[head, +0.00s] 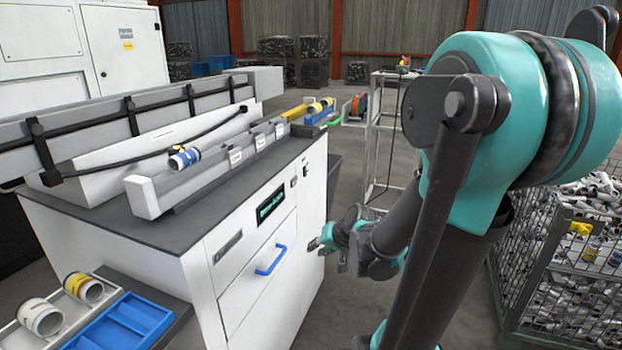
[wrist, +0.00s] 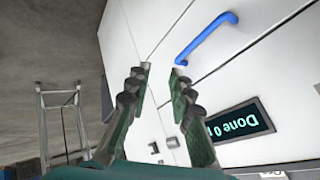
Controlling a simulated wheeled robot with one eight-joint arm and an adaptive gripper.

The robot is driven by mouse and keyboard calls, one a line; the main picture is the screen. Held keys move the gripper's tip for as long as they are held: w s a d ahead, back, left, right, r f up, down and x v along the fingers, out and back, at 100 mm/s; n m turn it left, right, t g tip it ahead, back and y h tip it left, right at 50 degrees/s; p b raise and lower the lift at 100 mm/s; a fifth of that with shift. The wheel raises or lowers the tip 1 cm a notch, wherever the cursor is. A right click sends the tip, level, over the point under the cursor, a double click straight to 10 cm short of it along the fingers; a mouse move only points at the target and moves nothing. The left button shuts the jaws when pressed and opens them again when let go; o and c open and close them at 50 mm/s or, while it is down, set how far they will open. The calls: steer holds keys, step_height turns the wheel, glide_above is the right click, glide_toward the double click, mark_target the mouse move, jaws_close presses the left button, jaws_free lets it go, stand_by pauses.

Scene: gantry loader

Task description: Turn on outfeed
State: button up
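My gripper (head: 318,244) is at the right of the white cabinet (head: 232,292), in front of its right-hand panel. In the wrist view my gripper (wrist: 160,76) is open, with nothing between its two fingers. A dark display (head: 270,205) with green text shows "Done 0" in the wrist view (wrist: 240,121).
A blue drawer handle (head: 271,260) sticks out below the display. Rails holding a blue-banded roll (head: 184,158) run along the cabinet top. A blue tray (head: 120,322) is at front left. A wire cage of pale parts (head: 560,270) stands right. Grey floor is open behind my arm.

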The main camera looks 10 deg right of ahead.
steer(key=shift+m+t+y, duration=0.6)
steer(key=shift+m+t, duration=0.3)
steer(key=w+r, duration=0.1)
steer(key=w, duration=0.3)
steer(key=w+r, duration=0.1)
steer(key=w, duration=0.1)
steer(key=shift+w+a+r, duration=0.1)
steer(key=shift+a+r, duration=0.1)
steer(key=shift+r, duration=0.1)
jaws_close()
steer(key=w+d+r+m+t, duration=0.2)
steer(key=w+d+m+t, duration=0.1)
steer(key=w, duration=0.5)
steer(key=w+d+r+m+t, duration=0.3)
steer(key=w+d+m, duration=0.3)
steer(key=w, duration=0.3)
steer(key=shift+d+r+m+t+h, duration=0.2)
steer(key=shift+d+m+t+h, duration=0.15)
steer(key=shift+t, duration=0.25)
